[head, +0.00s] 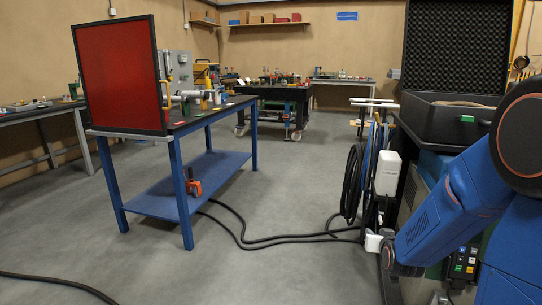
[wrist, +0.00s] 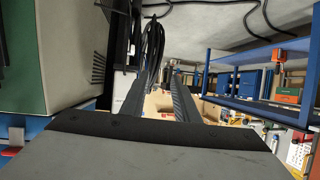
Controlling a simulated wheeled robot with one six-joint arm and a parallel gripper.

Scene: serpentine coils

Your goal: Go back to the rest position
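In the wrist view my gripper (wrist: 156,82) has two dark fingers with a gap between them. It is open and nothing shows between the fingers. Behind the gap are black cables and the far part of the workshop. In the head view my blue arm (head: 448,215) with its dark joints is folded at the right edge. The gripper itself does not show in that view.
An open black foam-lined case (head: 458,50) stands close to my arm, above a green cabinet. Coiled black cables (head: 353,182) hang beside it, and cables run over the floor. A blue workbench (head: 195,190) with a red screen (head: 118,78) stands left.

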